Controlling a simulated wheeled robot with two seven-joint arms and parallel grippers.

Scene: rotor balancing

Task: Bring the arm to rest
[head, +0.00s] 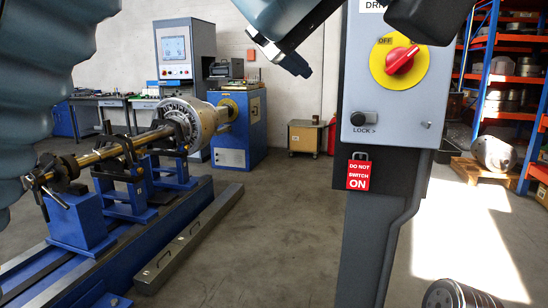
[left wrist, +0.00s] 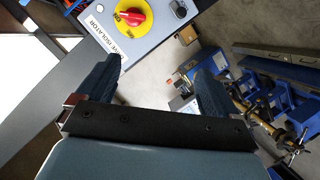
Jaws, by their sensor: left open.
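My left gripper (head: 365,52) reaches in at the top of the head view, in front of the isolator box (head: 350,80). Its fingers stand wide apart with nothing between them, as the left wrist view also shows (left wrist: 160,72). The box carries a red knob (head: 402,60) on a yellow disc, set diagonally, with an OFF mark at the disc's upper left. A dark lock slider (head: 358,119) sits below, beside the word LOCK. A red padlock-shaped tag (head: 360,174) reading "DO NOT SWITCH ON" hangs under the box. My right gripper is out of view.
The blue balancing machine (head: 150,245) with its long rotor (head: 200,125) stands at left. A blue cabinet (head: 238,130) is behind it. Shelving (head: 490,70) stands at right, a pallet (head: 475,172) before it. A round metal part (head: 455,293) is at the bottom right. The middle floor is clear.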

